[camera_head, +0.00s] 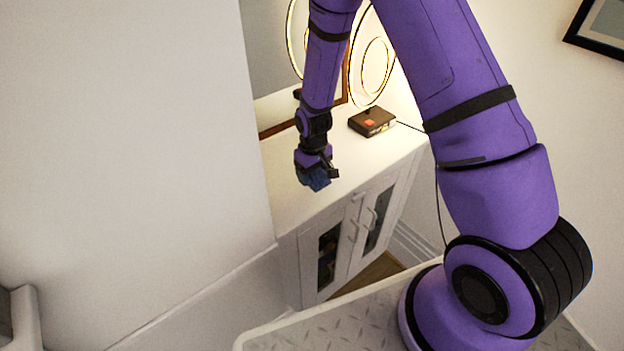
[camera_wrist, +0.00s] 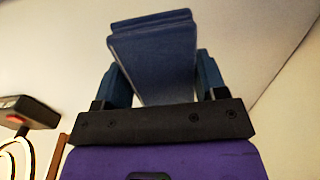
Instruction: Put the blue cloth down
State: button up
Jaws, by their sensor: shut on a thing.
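The blue cloth (camera_wrist: 152,52) looks like a folded, layered dark-blue block in the wrist view. My gripper (camera_wrist: 160,85) is shut on it, with a finger on each side. In the head view my gripper (camera_head: 316,170) points down over the top of a white cabinet (camera_head: 285,207), and the blue cloth (camera_head: 315,181) shows below it. I cannot tell from these views whether the cloth touches the cabinet top or hangs just above it.
A dark box with an orange mark (camera_head: 371,121) sits at the back of the cabinet top, at the base of a lit ring lamp (camera_head: 372,68). A mirror stands behind. A wall (camera_head: 130,150) borders the left side. The cabinet top around my gripper is clear.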

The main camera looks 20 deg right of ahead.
aim_at(312, 180)
jog(key=shift+w+f, duration=0.25)
jog(key=shift+w, duration=0.25)
jog(key=shift+f, duration=1.55)
jog(key=shift+s+f, duration=0.1)
jog(key=shift+f, duration=0.05)
jog(key=o, duration=0.9)
jog(key=shift+o, duration=0.2)
